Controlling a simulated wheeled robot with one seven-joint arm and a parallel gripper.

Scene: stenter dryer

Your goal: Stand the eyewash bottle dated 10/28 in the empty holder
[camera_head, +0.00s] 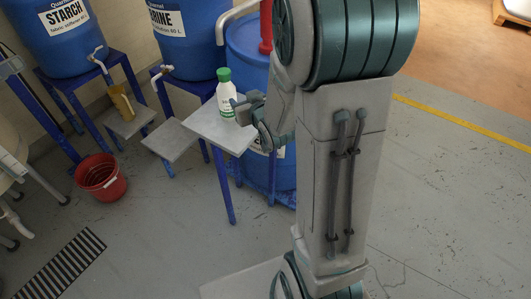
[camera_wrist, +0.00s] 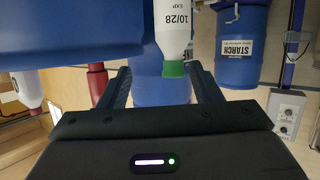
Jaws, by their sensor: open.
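The eyewash bottle (camera_head: 226,97), white with a green cap, stands upright on a small pale-topped blue stand (camera_head: 207,123). In the wrist view, which appears upside down, the same bottle (camera_wrist: 174,32) shows its label reading "EXP 10/28", cap downward in the picture. My gripper (camera_head: 247,115) is open beside the bottle, on its right in the head view. In the wrist view my gripper (camera_wrist: 160,76) has the cap showing between its fingers, nearer the right one. I see no contact with the bottle. I cannot make out the empty holder in either view.
Blue drums (camera_head: 65,35) on blue stands line the wall. Another grey-topped stand (camera_head: 170,138) is left of the bottle's stand. A red bucket (camera_head: 102,180) is on the floor. A white bottle with a red cap (camera_wrist: 27,88) shows in the wrist view.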

